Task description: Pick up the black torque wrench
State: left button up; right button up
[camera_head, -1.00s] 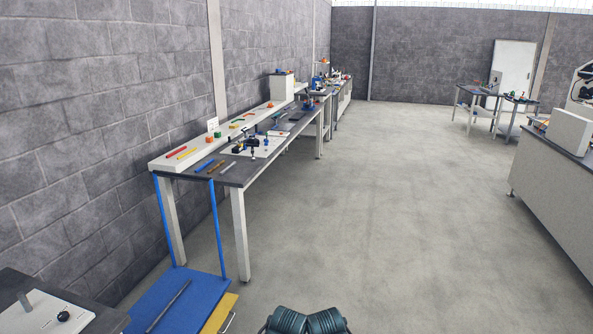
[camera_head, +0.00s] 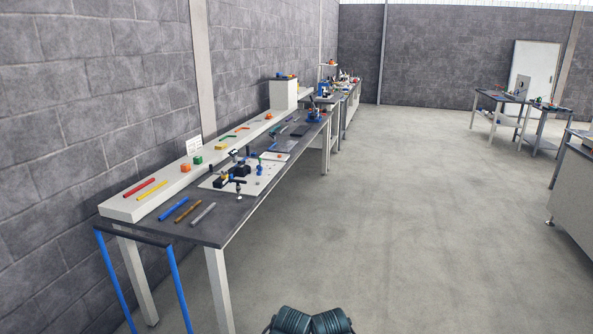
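I cannot make out the black torque wrench for sure. The long workbench (camera_head: 222,232) along the left wall carries small dark items, among them a black fixture (camera_head: 222,182) on a white plate (camera_head: 262,184) and a slim dark piece (camera_head: 279,130) farther back. They are too small to name. A blue bar (camera_head: 173,210), a brown bar (camera_head: 188,212) and a grey bar (camera_head: 203,214) lie near its front end. Neither gripper is in view.
A raised white shelf (camera_head: 118,210) runs along the bench's wall side with coloured parts on it. The grey floor (camera_head: 420,210) to the right is open. Other tables (camera_head: 497,100) stand far right.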

aim_at(239, 199)
jog(key=i+u, duration=0.1)
jog(key=i, duration=0.7)
jog(key=i+l+u, duration=0.1)
jog(key=i, duration=0.7)
jog(key=i+l+u, duration=0.25)
jog(key=i+u, duration=0.2)
jog(key=i+l+u, duration=0.4)
jog(key=i, duration=0.25)
jog(key=l, duration=0.1)
